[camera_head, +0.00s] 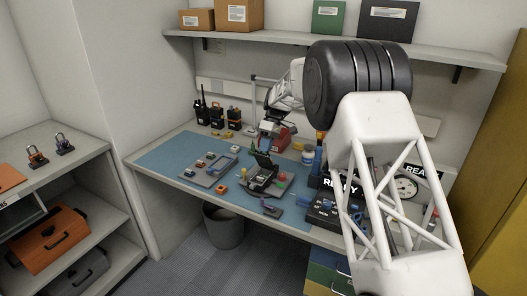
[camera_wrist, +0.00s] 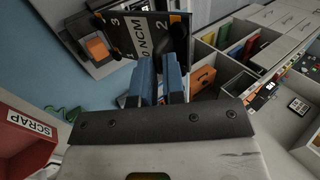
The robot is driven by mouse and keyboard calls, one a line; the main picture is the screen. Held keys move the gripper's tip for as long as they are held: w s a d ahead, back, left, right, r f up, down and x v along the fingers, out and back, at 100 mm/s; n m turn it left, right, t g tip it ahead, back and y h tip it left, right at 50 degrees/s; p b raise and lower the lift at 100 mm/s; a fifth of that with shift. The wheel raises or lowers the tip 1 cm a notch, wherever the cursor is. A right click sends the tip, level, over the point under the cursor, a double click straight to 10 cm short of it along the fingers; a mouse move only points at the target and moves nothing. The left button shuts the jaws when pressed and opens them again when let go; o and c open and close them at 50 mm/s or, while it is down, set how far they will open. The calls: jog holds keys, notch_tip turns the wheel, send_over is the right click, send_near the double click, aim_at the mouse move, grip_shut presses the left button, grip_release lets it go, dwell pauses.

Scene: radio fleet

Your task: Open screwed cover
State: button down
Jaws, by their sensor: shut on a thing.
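The dark cover (camera_wrist: 146,34), marked "3", "2" and "NCM", stands raised and tilted in the wrist view. In the head view it shows as a dark upright panel (camera_head: 265,161) on the dark device base (camera_head: 262,184) on the blue mat. My gripper (camera_wrist: 159,72) has two blue fingers at the cover's near edge and appears shut on that edge. The exact contact is partly hidden by the fingers. In the head view my gripper (camera_head: 267,133) is behind and above the cover, and its fingertips are hard to make out.
A red SCRAP bin (camera_wrist: 24,137) is beside my gripper. Small parts lie on a grey tray (camera_head: 209,168) left of the device. Radios (camera_head: 206,112) stand at the back left. The blue mat (camera_head: 165,156) has free room at left.

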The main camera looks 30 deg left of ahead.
jog(key=shift+w+f, duration=0.3)
jog(key=shift+w, duration=0.35)
jog(key=shift+w+f, duration=0.25)
jog(key=shift+w, duration=0.35)
jog(key=shift+w+d+f, duration=0.1)
jog(key=shift+w+f, duration=0.3)
jog(key=shift+w, duration=0.25)
jog(key=shift+w+f, duration=0.35)
jog(key=shift+w, duration=0.25)
jog(key=c, duration=0.8)
grip_release()
jog(key=shift+c, duration=0.2)
jog(key=shift+w+r, duration=0.1)
jog(key=shift+w, duration=0.05)
jog(key=shift+c, duration=0.3)
jog(key=shift+w+r, duration=0.25)
jog(key=shift+r, duration=0.15)
jog(key=c, duration=0.3)
jog(key=v, duration=0.8)
jog(key=shift+s+r, duration=0.1)
jog(key=shift+s, duration=0.2)
